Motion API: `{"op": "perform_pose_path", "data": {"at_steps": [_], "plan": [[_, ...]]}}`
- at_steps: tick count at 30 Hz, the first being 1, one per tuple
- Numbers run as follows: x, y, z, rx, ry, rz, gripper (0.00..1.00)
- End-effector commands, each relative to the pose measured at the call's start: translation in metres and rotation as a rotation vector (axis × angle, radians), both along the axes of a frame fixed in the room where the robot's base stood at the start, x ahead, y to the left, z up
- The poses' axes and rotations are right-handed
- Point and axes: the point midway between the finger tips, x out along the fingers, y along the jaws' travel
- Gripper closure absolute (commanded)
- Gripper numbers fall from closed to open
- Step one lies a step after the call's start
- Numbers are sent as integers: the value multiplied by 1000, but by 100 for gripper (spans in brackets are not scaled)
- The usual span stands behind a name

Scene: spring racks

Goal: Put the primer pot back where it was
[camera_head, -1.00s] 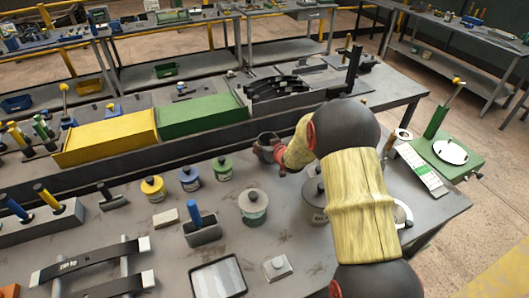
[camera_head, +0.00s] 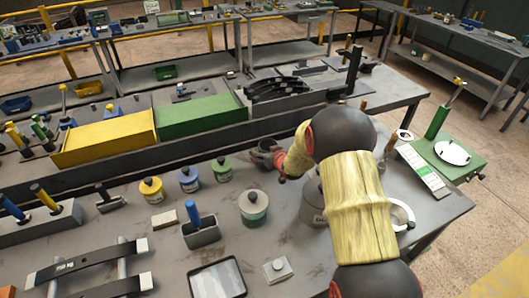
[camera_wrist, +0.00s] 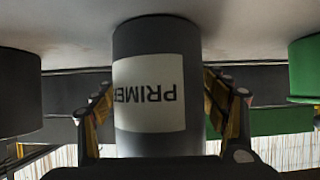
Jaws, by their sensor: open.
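The primer pot (camera_wrist: 155,38) is a grey cylinder with a white PRIMER label, which reads upside down in the wrist view. In that view its far end meets the pale bench surface along the top. My gripper (camera_wrist: 160,95) is open, with one finger on each side of the pot and small gaps beside it. In the head view my gripper (camera_head: 264,153) is low over the bench, right of the green-lidded pot (camera_head: 222,169). It is small and dark there, and I cannot clearly separate the pot from it.
Blue-lidded (camera_head: 189,180) and yellow-lidded (camera_head: 152,190) pots stand to the left. A larger grey-green pot (camera_head: 253,209) stands in front, and another grey pot (camera_head: 312,205) is partly behind my arm. A green box (camera_head: 200,117) lies behind on the raised ledge.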

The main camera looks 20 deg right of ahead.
Motion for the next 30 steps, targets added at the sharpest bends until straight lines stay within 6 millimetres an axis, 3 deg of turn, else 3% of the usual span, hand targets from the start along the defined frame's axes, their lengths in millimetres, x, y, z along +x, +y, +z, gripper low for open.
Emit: {"op": "perform_pose_path", "data": {"at_steps": [11, 22, 30], "plan": [[0, 0, 6, 0, 0, 0, 27], [-50, -1, 33, 0, -1, -1, 27], [-67, 1, 54, -14, 9, -8, 27]]}}
